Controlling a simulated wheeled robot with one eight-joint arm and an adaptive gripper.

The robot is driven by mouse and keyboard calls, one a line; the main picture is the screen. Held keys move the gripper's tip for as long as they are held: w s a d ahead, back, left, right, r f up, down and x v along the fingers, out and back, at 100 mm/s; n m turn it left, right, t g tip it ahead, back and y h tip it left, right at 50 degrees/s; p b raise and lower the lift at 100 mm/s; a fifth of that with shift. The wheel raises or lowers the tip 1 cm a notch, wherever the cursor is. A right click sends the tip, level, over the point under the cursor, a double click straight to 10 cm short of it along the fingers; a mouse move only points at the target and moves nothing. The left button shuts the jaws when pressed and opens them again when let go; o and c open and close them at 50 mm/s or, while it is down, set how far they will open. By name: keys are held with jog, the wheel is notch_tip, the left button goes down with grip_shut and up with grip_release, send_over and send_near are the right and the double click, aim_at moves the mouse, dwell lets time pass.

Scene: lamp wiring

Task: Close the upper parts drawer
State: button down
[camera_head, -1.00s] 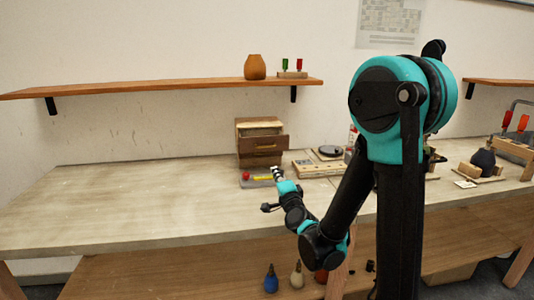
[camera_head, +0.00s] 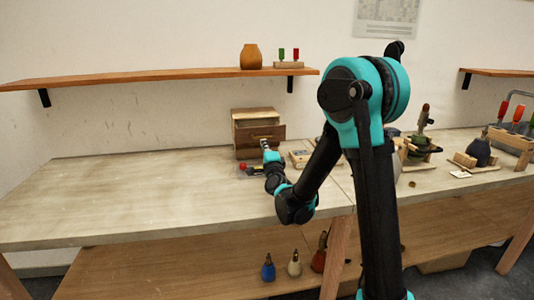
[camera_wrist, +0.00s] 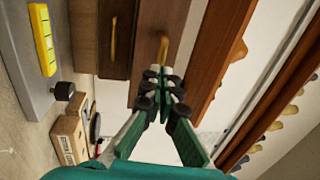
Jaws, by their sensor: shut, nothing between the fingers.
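The small wooden cabinet (camera_head: 242,142) stands at the back of the workbench. Its upper drawer (camera_head: 275,131) juts out past the cabinet body, so it stands partly open. In the wrist view, which is turned sideways, the upper drawer front (camera_wrist: 150,22) has a brass handle (camera_wrist: 164,48). The lower drawer (camera_wrist: 117,62) is beside it, set further back. My gripper (camera_wrist: 161,74) is shut and empty, its tips at the upper drawer front near the handle. I cannot tell whether they touch. In the head view my gripper (camera_head: 265,144) is in front of the cabinet.
A wooden block (camera_wrist: 70,135) is close to my gripper's side. The wall shelf (camera_head: 150,77) is above. The bench's left side is clear.

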aim_at(259, 132)
jog(key=shift+x, duration=0.95)
jog(key=x, duration=0.3)
jog(key=f+x, duration=0.1)
jog(key=x, duration=0.3)
jog(key=f+x, duration=0.1)
jog(key=x, duration=0.3)
jog(key=shift+w+r, duration=0.1)
jog(key=shift+w, duration=0.3)
